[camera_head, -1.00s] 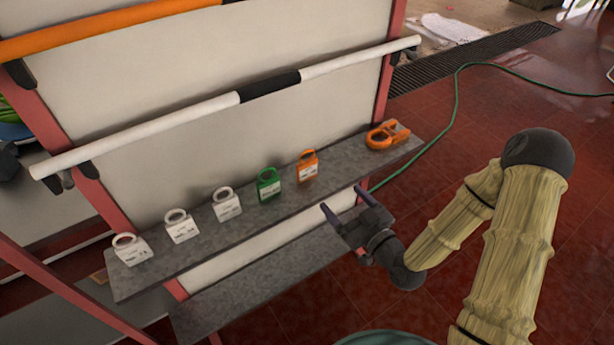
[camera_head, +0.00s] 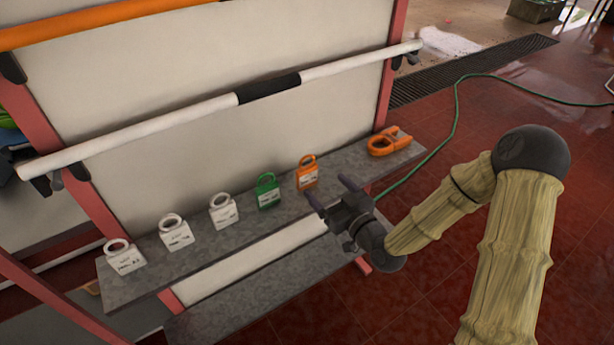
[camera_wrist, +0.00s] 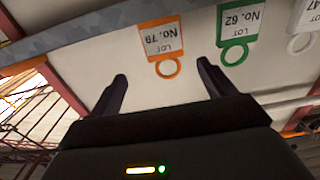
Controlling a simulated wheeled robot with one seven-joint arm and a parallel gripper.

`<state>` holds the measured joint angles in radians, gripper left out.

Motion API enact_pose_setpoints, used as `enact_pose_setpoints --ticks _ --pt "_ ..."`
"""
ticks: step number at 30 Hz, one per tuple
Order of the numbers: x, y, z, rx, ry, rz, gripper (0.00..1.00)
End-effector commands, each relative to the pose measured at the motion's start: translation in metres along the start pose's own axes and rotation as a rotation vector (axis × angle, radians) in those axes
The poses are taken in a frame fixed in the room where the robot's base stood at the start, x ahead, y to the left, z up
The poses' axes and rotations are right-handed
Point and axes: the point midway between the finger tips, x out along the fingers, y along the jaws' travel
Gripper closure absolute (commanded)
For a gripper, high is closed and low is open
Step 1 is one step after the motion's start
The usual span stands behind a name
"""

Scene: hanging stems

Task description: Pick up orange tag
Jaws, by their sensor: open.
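The orange tag (camera_head: 307,175) stands upright on the grey shelf, with a ring on top and a white label. In the wrist view the orange tag (camera_wrist: 162,42) appears upside down, reading "LOT No. 79", ahead of and between the two fingers. My gripper (camera_head: 329,191) is open and empty, just in front of and to the right of the tag, at the shelf's front edge. In the wrist view my gripper (camera_wrist: 162,82) has its fingers spread wide, and a gap shows between them and the tag.
A green tag (camera_head: 268,191) stands close left of the orange one. White tags (camera_head: 223,211) stand farther left on the shelf (camera_head: 190,262). An orange clamp (camera_head: 388,142) lies at the right end.

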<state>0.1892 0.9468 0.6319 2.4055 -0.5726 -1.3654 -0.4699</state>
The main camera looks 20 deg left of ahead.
Motion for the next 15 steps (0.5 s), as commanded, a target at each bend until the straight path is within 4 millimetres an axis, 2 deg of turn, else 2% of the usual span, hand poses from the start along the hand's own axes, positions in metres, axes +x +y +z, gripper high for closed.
enact_pose_setpoints --ticks 7,10,15 --pt "0.043 -0.001 -0.001 0.0 0.002 -0.001 0.18" --pt "0.051 0.0 0.0 0.0 0.001 0.0 0.18" --pt "0.053 0.0 0.0 0.0 0.0 0.0 0.18"
